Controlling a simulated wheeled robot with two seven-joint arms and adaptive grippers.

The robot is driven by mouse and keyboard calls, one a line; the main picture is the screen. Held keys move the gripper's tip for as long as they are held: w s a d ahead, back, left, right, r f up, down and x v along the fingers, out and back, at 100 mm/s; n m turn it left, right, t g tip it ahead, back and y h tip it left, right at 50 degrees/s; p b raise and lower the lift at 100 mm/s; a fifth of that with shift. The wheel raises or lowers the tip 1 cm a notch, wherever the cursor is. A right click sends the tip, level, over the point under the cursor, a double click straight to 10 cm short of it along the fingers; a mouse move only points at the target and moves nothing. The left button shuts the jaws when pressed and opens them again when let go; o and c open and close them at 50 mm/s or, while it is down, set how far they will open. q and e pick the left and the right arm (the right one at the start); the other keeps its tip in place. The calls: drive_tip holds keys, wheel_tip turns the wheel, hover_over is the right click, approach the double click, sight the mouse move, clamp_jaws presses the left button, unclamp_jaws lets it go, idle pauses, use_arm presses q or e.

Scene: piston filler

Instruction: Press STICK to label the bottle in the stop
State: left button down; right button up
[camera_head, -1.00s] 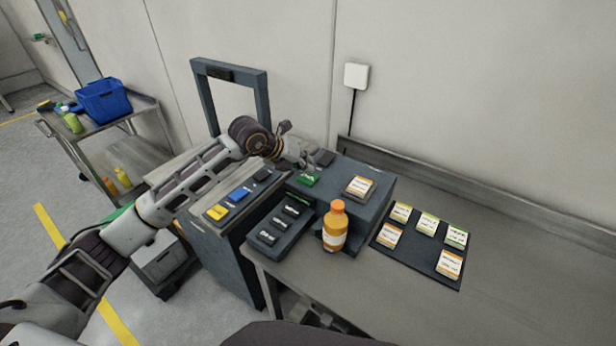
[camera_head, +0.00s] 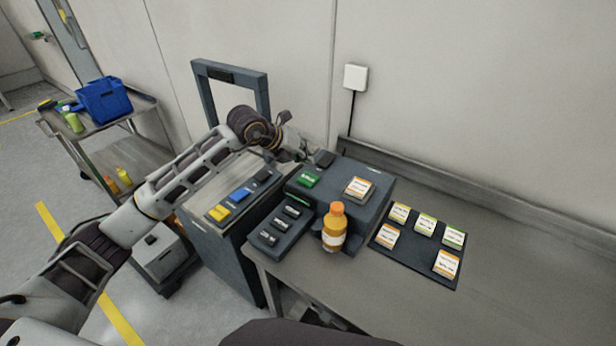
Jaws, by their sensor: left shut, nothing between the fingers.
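The bottle (camera_head: 334,229) has an orange cap and orange contents, with a pale label on its front. It stands upright against the front of the dark labelling machine (camera_head: 372,215). A green button (camera_head: 308,179) is on the machine's top left; its lettering is too small to read. A stack of orange-edged labels (camera_head: 358,187) lies on the machine top. My left gripper (camera_head: 303,153) is shut and empty, just behind and above the green button, apart from it. My right gripper is not in view.
A dark mat (camera_head: 411,262) with several label cards lies to the right. Yellow, blue and dark buttons (camera_head: 239,194) are on the cabinet to the left. A small panel with dark keys (camera_head: 281,226) stands left of the bottle. The bench's right side (camera_head: 540,290) is clear.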

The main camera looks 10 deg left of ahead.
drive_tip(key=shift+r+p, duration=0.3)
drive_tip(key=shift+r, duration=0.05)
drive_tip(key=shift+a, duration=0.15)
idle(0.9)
